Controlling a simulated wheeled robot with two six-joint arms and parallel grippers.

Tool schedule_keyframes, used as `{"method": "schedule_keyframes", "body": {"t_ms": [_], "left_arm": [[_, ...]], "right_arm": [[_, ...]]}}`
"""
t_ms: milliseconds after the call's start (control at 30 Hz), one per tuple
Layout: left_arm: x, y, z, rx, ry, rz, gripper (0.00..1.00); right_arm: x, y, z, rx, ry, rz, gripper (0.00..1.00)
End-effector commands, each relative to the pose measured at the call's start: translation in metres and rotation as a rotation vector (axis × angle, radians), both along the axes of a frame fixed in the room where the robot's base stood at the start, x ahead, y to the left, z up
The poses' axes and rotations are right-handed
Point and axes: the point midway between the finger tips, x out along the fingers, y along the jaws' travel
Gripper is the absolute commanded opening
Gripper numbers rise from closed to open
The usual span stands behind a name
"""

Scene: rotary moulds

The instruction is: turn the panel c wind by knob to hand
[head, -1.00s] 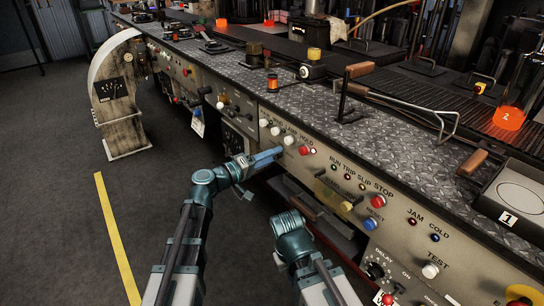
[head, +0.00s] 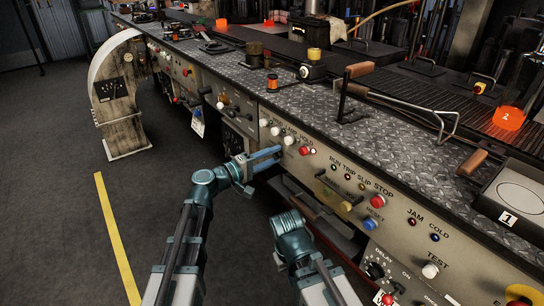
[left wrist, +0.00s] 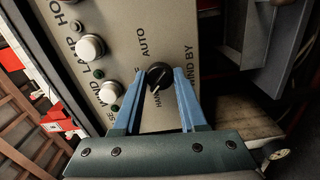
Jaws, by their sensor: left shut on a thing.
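The wind-by knob (left wrist: 160,72) is a black rotary knob on the beige panel (left wrist: 205,25), between the words AUTO and HAND in the left wrist view. Its white pointer mark points down and slightly left, toward the HAND lettering. My left gripper (head: 268,157) is at the panel front in the head view. Its two blue fingers are shut on the knob, one on each side, and partly cover the lettering. In the head view the knob is hidden behind the fingers. My right arm shows low in the middle of the head view, but its fingers do not show.
White push buttons (left wrist: 90,47) sit beside the knob. A red button (head: 304,150) is on the same panel. Further right are a blue RESET button (head: 370,223) and a red STOP button (head: 378,200). An open recess lies under the panel.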

Motion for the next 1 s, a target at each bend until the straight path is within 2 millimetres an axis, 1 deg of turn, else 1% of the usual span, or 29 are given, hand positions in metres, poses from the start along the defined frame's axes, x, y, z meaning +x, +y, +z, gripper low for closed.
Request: {"method": "schedule_keyframes", "body": {"t_ms": [100,133,267,300,533,667,767,1000], "left_arm": [[0.000,0.001,0.000,0.000,0.001,0.002,0.00],[0.000,0.001,0.000,0.000,0.001,0.002,0.47],[0.000,0.001,0.000,0.001,0.001,0.001,0.70],[0.000,0.000,0.000,0.000,0.000,0.001,0.71],[0.000,0.000,0.000,0.000,0.000,0.001,0.71],[-0.005,0.006,0.000,0.000,0.000,0.002,0.71],[-0.015,0.019,0.000,0.000,0.000,0.003,0.71],[-0.046,0.061,0.000,0.000,0.000,0.005,0.71]], "right_arm": [[0.000,0.000,0.000,0.000,0.000,0.000,0.00],[0.000,0.000,0.000,0.000,0.000,0.000,0.00],[0.000,0.000,0.000,0.000,0.000,0.000,0.00],[0.000,0.000,0.000,0.000,0.000,0.000,0.00],[0.000,0.000,0.000,0.000,0.000,0.000,0.00],[0.000,0.000,0.000,0.000,0.000,0.000,0.00],[0.000,0.000,0.000,0.000,0.000,0.000,0.00],[0.000,0.000,0.000,0.000,0.000,0.000,0.00]]}}
